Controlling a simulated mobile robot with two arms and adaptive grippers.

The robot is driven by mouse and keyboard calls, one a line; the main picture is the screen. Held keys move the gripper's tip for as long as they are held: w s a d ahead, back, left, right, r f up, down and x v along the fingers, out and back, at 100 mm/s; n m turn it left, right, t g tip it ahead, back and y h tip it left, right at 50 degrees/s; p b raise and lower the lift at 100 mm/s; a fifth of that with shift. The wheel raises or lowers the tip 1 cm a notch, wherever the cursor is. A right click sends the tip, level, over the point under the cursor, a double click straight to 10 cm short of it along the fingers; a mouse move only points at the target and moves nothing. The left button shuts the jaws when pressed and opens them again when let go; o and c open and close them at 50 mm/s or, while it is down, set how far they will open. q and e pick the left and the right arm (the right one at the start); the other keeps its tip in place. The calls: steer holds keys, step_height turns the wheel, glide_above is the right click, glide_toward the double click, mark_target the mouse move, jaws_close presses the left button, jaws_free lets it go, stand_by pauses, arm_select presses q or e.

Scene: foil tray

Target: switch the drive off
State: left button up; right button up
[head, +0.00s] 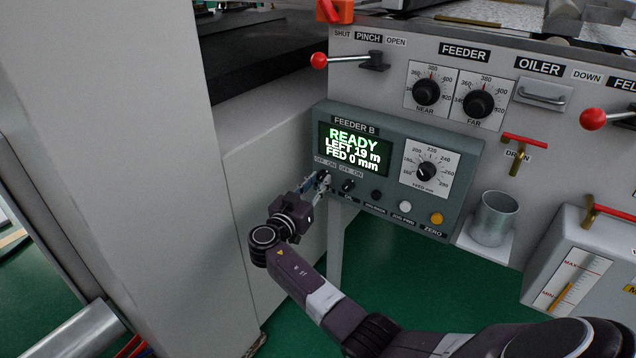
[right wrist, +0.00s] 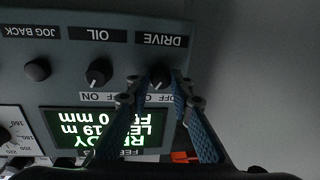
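The grey Feeder B control box (head: 455,160) carries a lit display (head: 352,150) reading READY, LEFT 19 m, FED 0 mm. The black drive knob (right wrist: 160,77) sits under its DRIVE label in the upside-down right wrist view. My right gripper (head: 323,180) is at the box's lower left. In the right wrist view its two blue fingers (right wrist: 160,80) are on either side of the drive knob and appear closed on it. The fingers hide most of the knob in the head view, and its pointer is not clear. My left gripper is not in view.
The oil knob (head: 347,186) is close beside the drive knob. A dark button (head: 376,195), a white button (head: 405,206) and an orange button (head: 436,218) follow to the right. A metal cup (head: 494,218) stands right of the box. A grey wall panel (head: 270,190) is close on the left.

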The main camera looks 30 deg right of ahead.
jaws_close()
steer(key=shift+n, duration=0.3)
steer(key=n, duration=0.2)
steer(key=shift+r+n, duration=0.1)
steer(key=shift+n, duration=0.2)
steer(key=n+p, duration=0.1)
steer(key=n, duration=0.2)
steer(key=shift+r+g+y, duration=0.1)
steer(key=shift+g+y, duration=0.3)
steer(key=n+p, duration=0.1)
steer(key=n, duration=0.2)
steer(key=shift+g, duration=0.3)
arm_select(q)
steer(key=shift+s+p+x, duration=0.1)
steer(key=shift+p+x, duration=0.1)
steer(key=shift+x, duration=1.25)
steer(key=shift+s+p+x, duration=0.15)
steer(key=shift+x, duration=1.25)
arm_select(e)
steer(key=shift+n, duration=1.1)
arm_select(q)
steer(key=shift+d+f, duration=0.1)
